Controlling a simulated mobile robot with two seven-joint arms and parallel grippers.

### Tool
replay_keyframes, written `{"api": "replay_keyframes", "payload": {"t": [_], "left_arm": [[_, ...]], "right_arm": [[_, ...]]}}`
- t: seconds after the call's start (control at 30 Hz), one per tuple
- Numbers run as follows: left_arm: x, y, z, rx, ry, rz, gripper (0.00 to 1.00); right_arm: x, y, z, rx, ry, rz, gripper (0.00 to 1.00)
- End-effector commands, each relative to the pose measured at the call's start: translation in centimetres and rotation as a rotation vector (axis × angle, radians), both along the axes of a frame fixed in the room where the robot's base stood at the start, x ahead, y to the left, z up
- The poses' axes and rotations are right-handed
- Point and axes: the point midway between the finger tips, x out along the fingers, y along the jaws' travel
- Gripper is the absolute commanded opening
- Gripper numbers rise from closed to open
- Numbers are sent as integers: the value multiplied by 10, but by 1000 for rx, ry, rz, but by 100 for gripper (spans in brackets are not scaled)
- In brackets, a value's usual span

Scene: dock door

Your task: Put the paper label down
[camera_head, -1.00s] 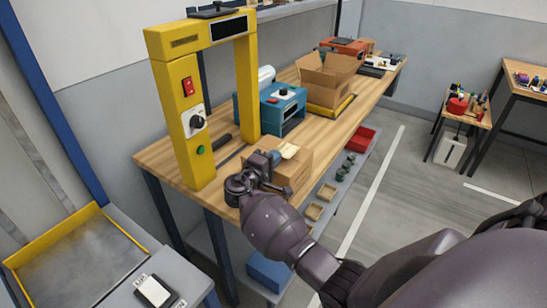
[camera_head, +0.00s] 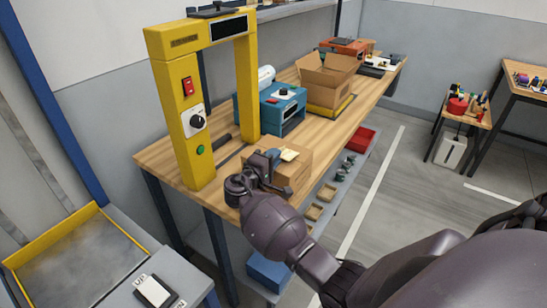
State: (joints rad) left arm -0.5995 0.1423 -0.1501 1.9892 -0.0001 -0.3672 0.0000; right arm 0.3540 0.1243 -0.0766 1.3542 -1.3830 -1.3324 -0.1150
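A small pale paper label (camera_head: 289,155) shows at the top of a closed cardboard box (camera_head: 290,172) near the front edge of the wooden workbench (camera_head: 165,159). My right gripper (camera_head: 274,157) is beside the label's left side, low over the box top. Its fingers are small and partly hidden by my wrist, so I cannot tell whether they are open or shut on the label. I also cannot tell whether the label lies flat on the box. My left gripper is not in view.
A yellow arch with controls (camera_head: 187,123) stands left of the box. Behind are a blue machine (camera_head: 272,110) and an open carton (camera_head: 327,78). A dark-handled tool (camera_head: 222,142) lies near the arch. A lower shelf holds small trays (camera_head: 314,212).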

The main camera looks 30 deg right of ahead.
Motion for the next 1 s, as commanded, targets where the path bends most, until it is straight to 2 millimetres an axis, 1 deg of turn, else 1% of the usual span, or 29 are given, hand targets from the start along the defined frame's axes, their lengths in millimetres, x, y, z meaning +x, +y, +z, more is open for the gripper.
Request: {"api": "replay_keyframes", "payload": {"t": [0.03, 0.13, 0.2, 0.5, 0.7, 0.83, 1.0], "left_arm": [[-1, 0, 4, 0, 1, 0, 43], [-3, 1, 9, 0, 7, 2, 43], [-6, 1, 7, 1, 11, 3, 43], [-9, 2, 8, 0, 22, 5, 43], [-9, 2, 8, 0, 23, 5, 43], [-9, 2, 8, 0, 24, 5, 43], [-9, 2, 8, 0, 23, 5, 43]], "right_arm": [[-2, 1, 0, 5, 9, -1, 26], [-2, 1, 9, 5, 9, -1, 26], [-8, 17, 5, 7, 8, 2, 26], [-30, 71, 7, 4, 5, 0, 26], [-41, 98, 8, 3, 3, 0, 26], [-45, 107, 8, 2, 3, 0, 26], [-47, 111, 8, 0, 2, -1, 26]]}}
